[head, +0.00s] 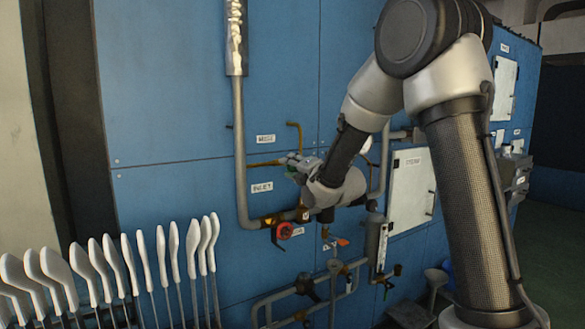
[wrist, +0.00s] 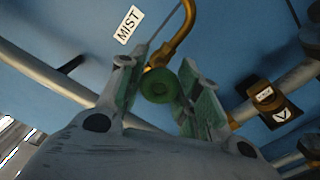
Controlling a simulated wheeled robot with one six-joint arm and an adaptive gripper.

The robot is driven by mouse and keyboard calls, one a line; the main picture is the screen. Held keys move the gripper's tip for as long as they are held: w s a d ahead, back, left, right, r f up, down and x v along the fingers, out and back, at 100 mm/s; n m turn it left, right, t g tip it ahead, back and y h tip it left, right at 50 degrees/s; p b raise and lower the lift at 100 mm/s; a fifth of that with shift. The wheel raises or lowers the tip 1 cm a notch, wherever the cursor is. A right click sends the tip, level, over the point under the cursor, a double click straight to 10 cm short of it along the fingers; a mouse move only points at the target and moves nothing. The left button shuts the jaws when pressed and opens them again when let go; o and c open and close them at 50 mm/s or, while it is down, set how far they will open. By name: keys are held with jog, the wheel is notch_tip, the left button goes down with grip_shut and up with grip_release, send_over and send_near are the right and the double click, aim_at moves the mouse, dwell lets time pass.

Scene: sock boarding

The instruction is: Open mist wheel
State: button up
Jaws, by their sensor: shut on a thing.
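The mist wheel (wrist: 160,86) is a small round green knob on a brass pipe, beside a white MIST label (wrist: 129,25) in the wrist view. My gripper (wrist: 158,74) has its two fingers on either side of the knob and is shut on it. In the head view my gripper (head: 290,163) reaches to the blue panel at a brass pipe, below a small white label (head: 265,139). The wheel itself is hidden there by the gripper. How far the wheel is turned cannot be told.
A grey pipe (head: 241,150) runs down the blue panel on the left. A red wheel (head: 284,230) sits below my gripper. A white cabinet door (head: 408,188) is at the right. Several white sock boards (head: 143,258) stand in front at the lower left.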

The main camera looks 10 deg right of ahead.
jog(key=shift+f+n, duration=0.15)
jog(key=shift+n, duration=0.25)
jog(key=o, duration=1)
jog(key=shift+o, duration=0.2)
jog(key=v, duration=0.7)
jog(key=shift+s, duration=0.25)
